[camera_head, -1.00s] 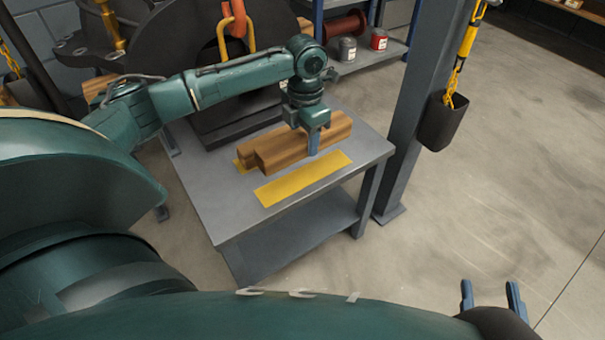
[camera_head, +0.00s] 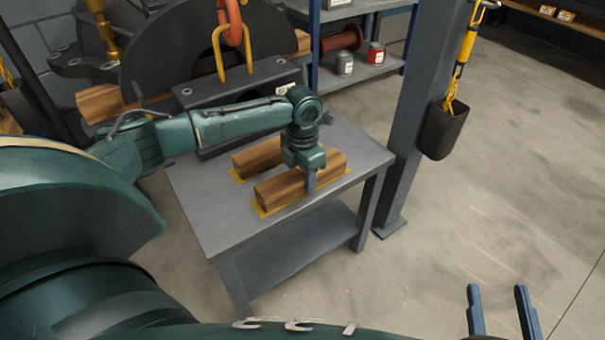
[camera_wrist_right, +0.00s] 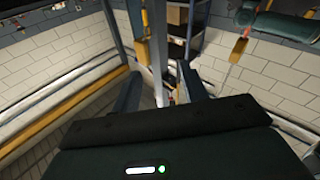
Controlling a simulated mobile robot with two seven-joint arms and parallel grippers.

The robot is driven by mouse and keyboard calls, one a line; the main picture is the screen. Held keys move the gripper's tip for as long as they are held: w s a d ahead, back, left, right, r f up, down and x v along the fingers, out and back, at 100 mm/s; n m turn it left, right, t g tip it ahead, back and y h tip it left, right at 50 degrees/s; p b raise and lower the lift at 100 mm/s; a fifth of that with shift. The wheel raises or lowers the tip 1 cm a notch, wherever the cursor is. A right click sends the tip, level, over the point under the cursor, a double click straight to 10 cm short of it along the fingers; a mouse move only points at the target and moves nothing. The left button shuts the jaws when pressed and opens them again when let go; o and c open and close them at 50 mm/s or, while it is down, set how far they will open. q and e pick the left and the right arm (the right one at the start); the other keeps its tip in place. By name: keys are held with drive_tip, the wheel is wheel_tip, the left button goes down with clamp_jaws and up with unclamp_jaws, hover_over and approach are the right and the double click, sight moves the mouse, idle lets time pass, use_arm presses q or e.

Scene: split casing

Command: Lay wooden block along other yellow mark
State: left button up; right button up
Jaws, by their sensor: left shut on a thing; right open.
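Two wooden blocks are on the small grey table (camera_head: 215,225). The near wooden block (camera_head: 279,191) lies along the near yellow mark (camera_head: 259,210), covering most of it. I cannot tell whether it rests on the mark or hangs just above it. My left gripper (camera_head: 310,182) points down and is shut on this block near its right end. The far wooden block (camera_head: 256,158) lies parallel behind it on the far yellow mark (camera_head: 236,176), which shows only as a thin edge. My right gripper (camera_head: 499,305) is open and empty above the floor, away from the table.
A grey post (camera_head: 410,130) with a hanging dark bucket (camera_head: 442,131) stands right of the table. A large dark casing (camera_head: 190,55) stands behind it, with an orange hook (camera_head: 231,22). A shelf (camera_head: 352,72) with cans is at the back.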

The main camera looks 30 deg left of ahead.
use_arm(q)
drive_tip(key=o, duration=1.2)
drive_tip(key=shift+r, duration=0.2)
wheel_tip(320, 180, up, 5)
drive_tip(key=shift+f+p, duration=0.1)
drive_tip(key=shift+p, duration=1.05)
wheel_tip(320, 180, up, 7)
drive_tip(key=shift+r+p, duration=0.1)
drive_tip(key=shift+p, duration=1.15)
use_arm(e)
drive_tip(key=shift+d+f+g+h, duration=0.1)
drive_tip(key=shift+d+g+h, duration=0.6)
drive_tip(key=shift+g+h, duration=0.15)
